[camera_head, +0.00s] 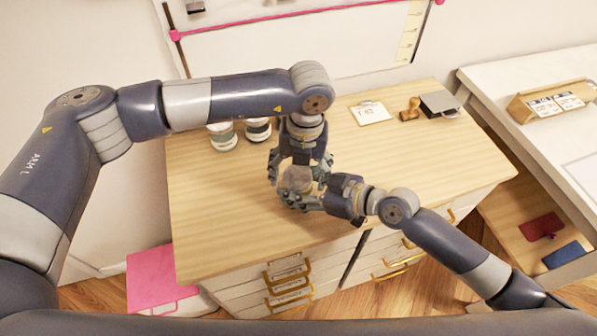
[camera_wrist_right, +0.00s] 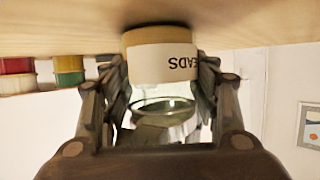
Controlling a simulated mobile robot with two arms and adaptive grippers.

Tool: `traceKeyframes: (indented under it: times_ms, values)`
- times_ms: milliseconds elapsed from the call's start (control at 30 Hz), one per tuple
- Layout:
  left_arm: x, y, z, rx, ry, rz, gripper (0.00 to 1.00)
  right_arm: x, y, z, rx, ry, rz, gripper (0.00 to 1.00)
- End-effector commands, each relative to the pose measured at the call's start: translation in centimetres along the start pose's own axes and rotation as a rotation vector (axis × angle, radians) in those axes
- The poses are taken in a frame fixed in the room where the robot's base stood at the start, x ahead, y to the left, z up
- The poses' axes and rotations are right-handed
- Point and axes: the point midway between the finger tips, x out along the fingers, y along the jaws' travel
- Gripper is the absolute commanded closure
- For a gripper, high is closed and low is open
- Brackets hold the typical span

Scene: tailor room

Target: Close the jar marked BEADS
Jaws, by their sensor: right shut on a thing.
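The BEADS jar (camera_wrist_right: 163,62) shows upside down in the right wrist view, with a cream lower part and a white label reading "EADS" in part. Its clear glass part with a round rim (camera_wrist_right: 163,104) lies between my right fingers. In the head view the jar (camera_head: 297,178) stands near the table's front, mostly covered by both grippers. My right gripper (camera_head: 299,197) is shut on the jar from the right, low down; its fingers flank it in the wrist view (camera_wrist_right: 163,112). My left gripper (camera_head: 298,172) points down from above, fingers either side of the jar's top. I cannot make out a lid there.
The wooden tabletop (camera_head: 222,205) is clear at left and right. Two jars (camera_head: 222,136) (camera_head: 258,130) stand behind the left arm. A clipboard (camera_head: 371,113), a wooden stamp (camera_head: 410,110) and a dark box (camera_head: 440,103) lie at the back right.

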Motion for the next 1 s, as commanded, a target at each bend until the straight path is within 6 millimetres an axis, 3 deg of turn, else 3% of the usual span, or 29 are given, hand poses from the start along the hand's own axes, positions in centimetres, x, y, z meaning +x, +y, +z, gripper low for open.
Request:
traceKeyframes:
  times_ms: [300,633,900,1000]
  values:
    - [-0.3,-0.1,0.0,0.002,-0.001,-0.002,0.28,0.0,0.0,-0.1,0.001,0.003,-0.001,0.88]
    - [-3.8,-0.1,0.1,0.002,-0.004,-0.003,0.28,0.0,-0.1,-0.1,0.002,0.001,-0.002,0.88]
    - [-4.2,-0.1,0.0,0.002,-0.001,-0.003,0.28,0.0,-0.1,0.0,0.002,0.001,-0.002,0.88]
    - [-4.2,-0.1,0.0,0.002,-0.002,-0.003,0.51,0.0,-0.1,0.0,0.002,0.0,-0.002,0.88]
